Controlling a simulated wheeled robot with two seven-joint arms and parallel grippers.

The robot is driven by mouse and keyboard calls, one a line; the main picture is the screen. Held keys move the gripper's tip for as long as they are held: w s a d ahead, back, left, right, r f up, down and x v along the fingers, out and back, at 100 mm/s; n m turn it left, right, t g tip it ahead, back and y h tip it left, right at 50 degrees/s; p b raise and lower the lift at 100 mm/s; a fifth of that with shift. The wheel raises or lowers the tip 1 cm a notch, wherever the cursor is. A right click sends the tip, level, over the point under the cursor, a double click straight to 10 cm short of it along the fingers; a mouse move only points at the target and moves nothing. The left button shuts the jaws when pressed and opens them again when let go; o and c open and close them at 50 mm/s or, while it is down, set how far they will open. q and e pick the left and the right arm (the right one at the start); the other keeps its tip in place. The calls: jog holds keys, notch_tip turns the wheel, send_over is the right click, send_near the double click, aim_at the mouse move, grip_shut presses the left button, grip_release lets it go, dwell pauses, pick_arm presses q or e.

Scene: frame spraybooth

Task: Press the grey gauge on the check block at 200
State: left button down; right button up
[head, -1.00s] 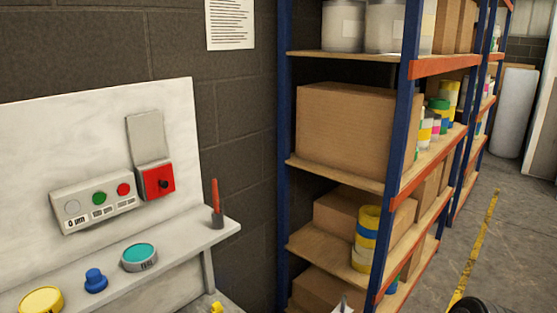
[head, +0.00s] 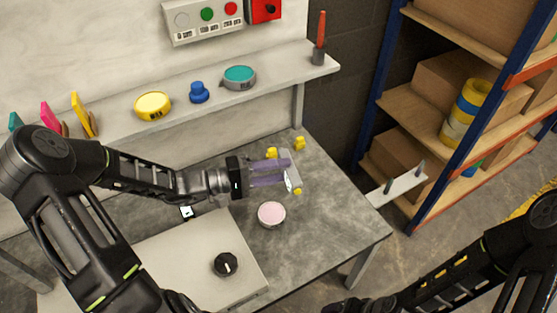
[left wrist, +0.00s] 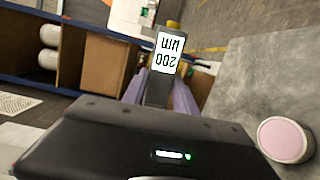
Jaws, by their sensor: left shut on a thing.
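My left gripper (head: 288,172), with purple fingers, reaches over the grey bench from the left. It is shut on a dark grey body, taken as the grey gauge (left wrist: 158,92), whose white face (left wrist: 167,53) reads "200 µm" upside down in the left wrist view. In the head view the fingers mostly hide the gauge. A pale grey piece (head: 290,158) with yellow knobs around it lies at the fingertips; I cannot tell whether the gauge touches it. I cannot surely pick out the check block. My right arm shows at the lower right, its gripper out of view.
A pink-topped round tin (head: 271,214) stands close below the gripper. A pale board (head: 190,262) with a black knob (head: 226,264) lies on the bench. The ledge behind holds yellow (head: 153,105) and teal (head: 239,76) round items. A rack (head: 400,110) stands right.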

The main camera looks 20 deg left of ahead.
pick_arm(q)
jog(key=w+d+r+n+y, duration=0.6)
jog(key=w+d+r+n, duration=0.2)
jog(key=d+r, duration=0.35)
jog(key=s+d+r+n+t+y, duration=0.1)
jog(key=d+r+n+y, duration=0.15)
jog(key=r, duration=0.45)
jog(key=s+d+r+n+t+y, duration=0.1)
jog(key=s+d+r+n, duration=0.2)
jog(key=r, duration=0.4)
jog(key=s+d+r+n+t+y, duration=0.1)
jog(key=s+r+n+t+y, duration=0.3)
jog(key=s+r+n, duration=1)
notch_tip(320, 180, up, 4)
jog(key=shift+s+d+r+n+t+y, duration=0.1)
jog(key=shift+s+d+n+t+y, duration=0.2)
jog(key=shift+s+t, duration=0.75)
